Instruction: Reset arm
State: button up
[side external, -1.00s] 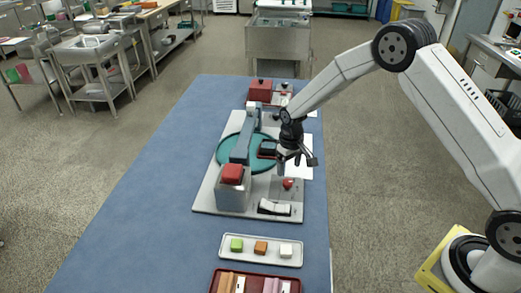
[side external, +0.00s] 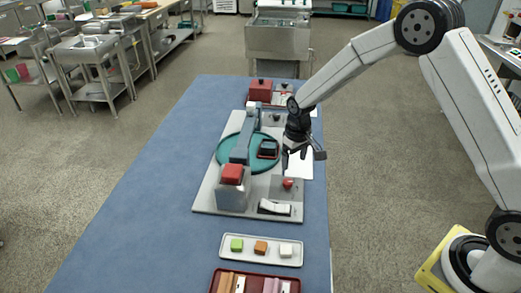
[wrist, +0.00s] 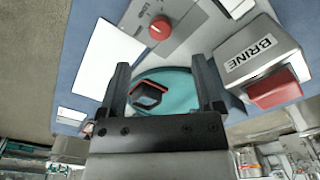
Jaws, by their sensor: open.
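My gripper (side external: 304,153) is open and empty, hanging above the right edge of the grey base plate (side external: 205,198). In the wrist view my gripper (wrist: 160,68) has its two black fingers wide apart. Between them shows a teal disc (wrist: 178,82) with a small black, red-edged piece (wrist: 148,94) on it; that piece also shows in the side view (side external: 268,149). The gripper touches nothing that I can see.
A grey box marked BRINE (wrist: 262,48) with a red top stands on the plate. A red knob (side external: 288,183) and a rocker switch (side external: 274,207) sit near its front. A white tray (side external: 260,262) holds colored cubes. Blue tabletop (side external: 150,185) at left is clear.

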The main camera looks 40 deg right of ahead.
jog(key=s+r+t, duration=0.1)
jog(key=s+r, duration=0.3)
jog(key=s, duration=0.6)
jog(key=s+a+r+t, duration=0.1)
jog(key=s+r, duration=0.3)
jog(key=s, duration=0.6)
jog(key=shift+s, duration=0.3)
jog(key=shift+r, duration=0.1)
